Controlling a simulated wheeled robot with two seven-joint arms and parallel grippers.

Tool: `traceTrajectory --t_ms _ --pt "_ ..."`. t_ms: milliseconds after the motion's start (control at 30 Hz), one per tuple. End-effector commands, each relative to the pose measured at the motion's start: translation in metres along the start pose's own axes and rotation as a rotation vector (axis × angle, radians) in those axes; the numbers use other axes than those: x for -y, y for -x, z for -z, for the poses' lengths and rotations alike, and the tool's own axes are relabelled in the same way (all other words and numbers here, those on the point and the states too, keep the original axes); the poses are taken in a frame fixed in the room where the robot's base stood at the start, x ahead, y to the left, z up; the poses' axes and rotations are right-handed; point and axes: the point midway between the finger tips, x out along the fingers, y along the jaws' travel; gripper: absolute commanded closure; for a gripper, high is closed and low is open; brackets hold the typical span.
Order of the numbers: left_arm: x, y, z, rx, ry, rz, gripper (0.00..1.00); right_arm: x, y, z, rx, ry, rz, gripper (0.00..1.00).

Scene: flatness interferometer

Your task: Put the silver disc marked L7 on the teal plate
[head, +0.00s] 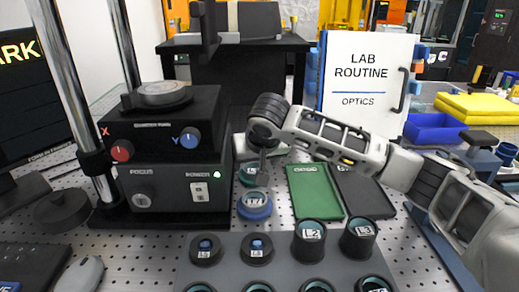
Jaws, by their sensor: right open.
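My right gripper (263,172) is open and points down over the small round plates just right of the black instrument. A teal plate (247,180) lies directly below and behind it, partly hidden by the fingers. A blue plate (254,213) sits in front of the teal one and bears a disc with a label that I cannot read surely. I cannot make out a disc marked L7; several round pieces at the bottom edge are cut off, one with a partly visible label (377,290). My left gripper is out of view.
A grey tray (228,258) in front holds dark round pieces, including L2 (311,240) and L3 (358,238). The black instrument (165,150) with knobs stands left. A green mat (315,191) and a dark mat (364,193) lie under my right arm. A white binder (366,85) stands behind.

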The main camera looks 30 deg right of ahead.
Motion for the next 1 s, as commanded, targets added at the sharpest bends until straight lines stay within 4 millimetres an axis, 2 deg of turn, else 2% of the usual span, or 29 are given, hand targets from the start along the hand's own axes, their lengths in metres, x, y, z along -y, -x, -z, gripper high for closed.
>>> traceTrajectory --t_ms 33,200,400,600,1000 --pt "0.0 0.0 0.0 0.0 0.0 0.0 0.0 0.001 0.013 0.001 -0.005 0.001 0.004 0.29" --pt "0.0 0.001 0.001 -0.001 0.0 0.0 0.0 0.001 0.05 0.001 -0.004 0.001 0.003 0.29" --pt "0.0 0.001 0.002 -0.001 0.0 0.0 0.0 0.001 0.082 0.001 -0.001 0.001 0.002 0.29" --pt "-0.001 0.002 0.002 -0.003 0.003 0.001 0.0 0.0 0.093 0.0 -0.001 0.0 0.0 0.29" --pt "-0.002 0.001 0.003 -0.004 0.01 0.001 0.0 0.0 0.093 0.0 0.0 0.0 0.0 0.29"
